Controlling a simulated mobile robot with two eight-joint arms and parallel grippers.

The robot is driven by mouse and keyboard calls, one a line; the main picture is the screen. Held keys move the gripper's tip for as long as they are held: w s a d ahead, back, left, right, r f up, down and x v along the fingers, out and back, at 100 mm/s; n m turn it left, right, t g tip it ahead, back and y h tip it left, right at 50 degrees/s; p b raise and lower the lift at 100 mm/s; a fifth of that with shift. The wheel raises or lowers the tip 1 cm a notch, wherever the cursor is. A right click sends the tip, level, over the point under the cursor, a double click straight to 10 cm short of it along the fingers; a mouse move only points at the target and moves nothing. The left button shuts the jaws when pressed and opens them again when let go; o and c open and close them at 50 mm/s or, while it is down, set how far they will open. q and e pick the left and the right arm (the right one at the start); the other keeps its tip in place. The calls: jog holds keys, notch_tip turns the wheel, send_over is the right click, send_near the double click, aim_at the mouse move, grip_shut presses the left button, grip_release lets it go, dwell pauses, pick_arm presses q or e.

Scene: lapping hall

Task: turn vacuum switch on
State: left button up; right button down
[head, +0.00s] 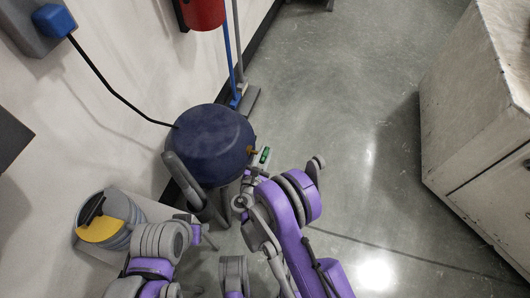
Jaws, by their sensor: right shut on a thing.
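The vacuum (210,135) is a dark blue drum standing on the floor by the wall, left of the picture's middle. A small orange-brown switch (251,150) sticks out from its right side. My right gripper (257,154) is at that side, shut on the small switch; its jaws are too small to show in detail. A pale part with a green patch (265,155) shows right there. My left arm is low at the left, below the vacuum, and its gripper (203,231) is apart from the switch; its jaws cannot be made out.
A black cord runs from the vacuum to a blue plug (53,20) on the wall. A bin with a yellow and grey round thing (102,228) stands at the lower left. A red container (203,13) and a blue-handled tool (235,100) are behind. A pale cabinet (470,130) stands right; floor between is clear.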

jog(key=shift+r+g+y+p, duration=0.25)
jog(key=shift+g+p, duration=0.25)
jog(key=shift+g, duration=0.3)
jog(key=shift+f+g+y+p, duration=0.15)
jog(key=shift+g+y+p, duration=0.3)
jog(key=shift+g, duration=0.75)
jog(key=shift+f+g+y, duration=0.15)
jog(key=shift+g+y, duration=0.25)
jog(key=shift+g, duration=0.8)
jog(key=shift+f+g+y, duration=0.1)
jog(key=shift+g+y, duration=0.3)
jog(key=shift+g, duration=1)
jog(key=shift+s, duration=0.1)
jog(key=c, duration=0.8)
grip_release()
jog(key=shift+f, duration=0.1)
jog(key=shift+o, duration=0.2)
